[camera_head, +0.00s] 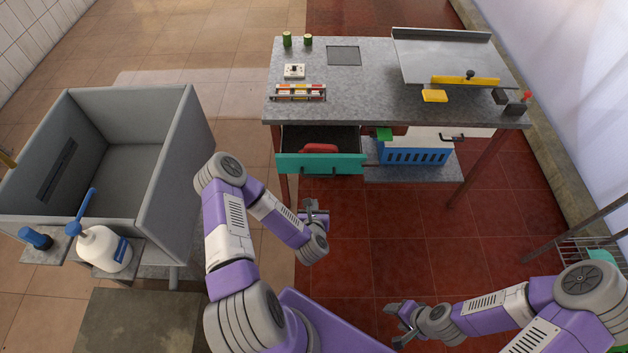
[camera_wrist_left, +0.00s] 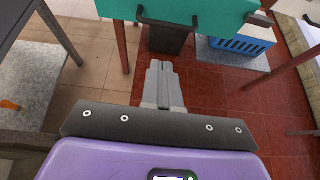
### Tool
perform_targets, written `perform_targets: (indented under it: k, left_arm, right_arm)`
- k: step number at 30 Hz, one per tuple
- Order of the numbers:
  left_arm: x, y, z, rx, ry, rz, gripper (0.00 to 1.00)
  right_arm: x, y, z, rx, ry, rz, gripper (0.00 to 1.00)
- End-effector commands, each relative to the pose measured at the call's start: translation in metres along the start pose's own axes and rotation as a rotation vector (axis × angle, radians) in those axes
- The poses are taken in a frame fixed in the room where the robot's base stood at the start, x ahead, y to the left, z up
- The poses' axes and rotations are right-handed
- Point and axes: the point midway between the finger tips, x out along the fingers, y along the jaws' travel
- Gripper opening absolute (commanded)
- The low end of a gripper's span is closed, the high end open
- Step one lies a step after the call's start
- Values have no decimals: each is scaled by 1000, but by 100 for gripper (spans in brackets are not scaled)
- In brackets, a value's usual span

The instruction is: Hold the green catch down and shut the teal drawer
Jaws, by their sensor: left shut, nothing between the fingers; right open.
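The teal drawer (camera_head: 322,164) stands pulled out from the front of the grey-topped table, with a red object (camera_head: 319,148) inside it. Its teal front with a dark handle also shows at the top of the left wrist view (camera_wrist_left: 190,15). The green catch (camera_head: 384,134) sits at the table's front edge, just right of the drawer. My left gripper (camera_head: 316,205) is shut and empty, in front of and below the drawer, apart from it; its closed fingers show in the left wrist view (camera_wrist_left: 163,85). My right gripper (camera_head: 396,321) is open and empty, low at the front, far from the catch.
The table (camera_head: 375,95) carries small blocks, a metal plate and a yellow piece. A blue crate (camera_head: 415,153) stands on a shelf below. A grey sink (camera_head: 175,150) and a white bottle (camera_head: 103,249) are at left. The red floor between my arms and the table is clear.

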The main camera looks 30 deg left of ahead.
Motion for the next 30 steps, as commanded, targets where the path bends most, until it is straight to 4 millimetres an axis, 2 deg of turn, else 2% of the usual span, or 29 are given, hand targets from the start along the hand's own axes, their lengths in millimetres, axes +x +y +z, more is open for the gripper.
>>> perform_targets:
  k: [5,15,19,24,30]
  left_arm:
    - [20,2,1,-15,-7,9,0]
    - [92,1,0,-11,-6,6,0]
    - [114,2,5,-11,-6,6,0]
    - [131,2,10,-10,-4,5,0]
    - [138,2,12,-11,-3,5,0]
  right_arm:
    - [4,1,0,0,0,0,57]
    - [14,5,0,0,0,0,57]
    - [17,6,-1,0,0,0,57]
    - [19,7,-1,0,0,0,57]
    - [19,7,-1,0,0,0,57]
